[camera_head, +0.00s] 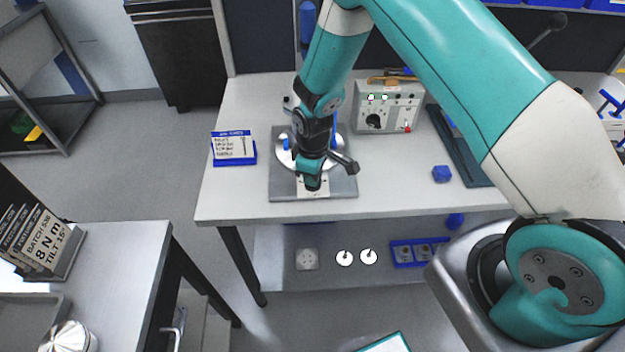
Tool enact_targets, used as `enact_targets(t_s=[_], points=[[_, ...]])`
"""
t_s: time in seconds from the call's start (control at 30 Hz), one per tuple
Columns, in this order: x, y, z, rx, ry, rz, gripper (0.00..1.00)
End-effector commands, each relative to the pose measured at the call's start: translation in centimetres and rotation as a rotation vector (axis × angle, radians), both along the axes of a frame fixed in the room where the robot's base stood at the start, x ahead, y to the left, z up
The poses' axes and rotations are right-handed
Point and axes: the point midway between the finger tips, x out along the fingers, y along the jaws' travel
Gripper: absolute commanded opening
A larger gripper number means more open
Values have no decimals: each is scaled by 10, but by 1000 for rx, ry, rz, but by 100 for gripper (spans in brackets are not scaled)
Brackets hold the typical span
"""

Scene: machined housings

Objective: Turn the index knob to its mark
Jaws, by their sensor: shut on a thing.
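A grey square fixture plate (283,187) lies on the white bench and bears a round silver disc (283,155). A small light label plate (325,186) sits at the fixture's front edge. My gripper (312,182) points down at the front of the fixture, in front of the disc, and is shut on the index knob. The gripper and wrist hide the knob, so its pointer and its mark cannot be made out. The wrist also covers the middle of the disc.
A grey control box (388,107) with a black dial stands behind right of the fixture. A blue-framed card (234,147) stands to the left. The bench's front edge is close to the fixture.

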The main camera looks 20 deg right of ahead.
Motion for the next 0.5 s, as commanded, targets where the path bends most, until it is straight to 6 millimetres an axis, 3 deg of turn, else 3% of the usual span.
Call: enact_targets(t_s=[0.3,0.33,0.4,0.43,0.5], points=[[0,0,1,1,-1,15,0],[0,0,1,1,-1,15,18],[0,0,1,1,-1,15,34],[0,0,1,1,-1,15,39],[0,0,1,1,-1,14,39]])
